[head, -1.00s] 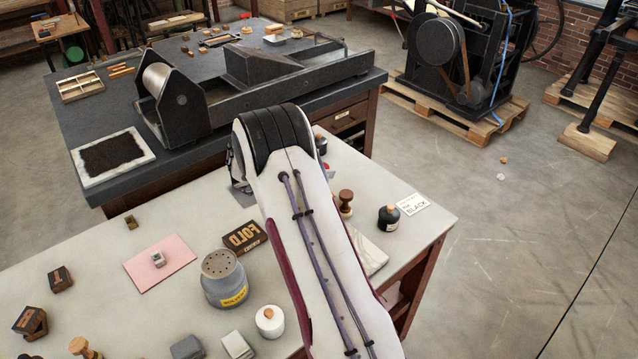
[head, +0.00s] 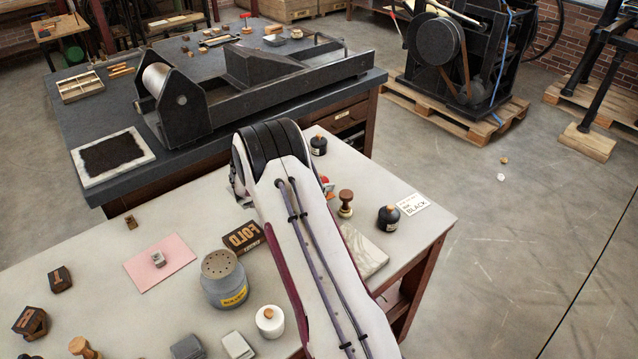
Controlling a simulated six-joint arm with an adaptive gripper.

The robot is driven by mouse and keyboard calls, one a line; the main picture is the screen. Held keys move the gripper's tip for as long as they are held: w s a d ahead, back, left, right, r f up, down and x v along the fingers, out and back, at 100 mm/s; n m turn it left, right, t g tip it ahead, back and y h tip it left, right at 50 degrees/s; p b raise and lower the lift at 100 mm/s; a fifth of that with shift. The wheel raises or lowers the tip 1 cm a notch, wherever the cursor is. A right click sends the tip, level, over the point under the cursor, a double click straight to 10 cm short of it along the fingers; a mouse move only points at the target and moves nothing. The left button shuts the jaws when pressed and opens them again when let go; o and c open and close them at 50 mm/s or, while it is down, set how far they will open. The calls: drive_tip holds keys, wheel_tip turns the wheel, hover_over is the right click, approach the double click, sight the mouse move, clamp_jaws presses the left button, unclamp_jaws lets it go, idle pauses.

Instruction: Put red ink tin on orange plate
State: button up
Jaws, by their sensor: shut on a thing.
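My gripper (head: 238,188) is almost wholly hidden behind my own arm; only a small grey and dark piece shows left of the arm's rounded end, over the far part of the pale table. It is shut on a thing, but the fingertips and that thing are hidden. A small red patch (head: 327,184) shows just right of the arm; I cannot tell whether it is the red ink tin.
The pale table (head: 100,235) holds a solvent can (head: 223,280), a FOLD block (head: 243,238), a pink sheet (head: 180,250), a white jar (head: 270,321), a black ink bottle (head: 388,217), a wooden-handled stamp (head: 345,203) and a marbled slab (head: 362,250). A dark press table stands behind.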

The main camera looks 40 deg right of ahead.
drive_tip(key=shift+f, duration=0.25)
drive_tip(key=o, duration=1.3)
drive_tip(key=shift+r, duration=0.15)
drive_tip(key=v, duration=1.2)
drive_tip(key=shift+w, duration=0.1)
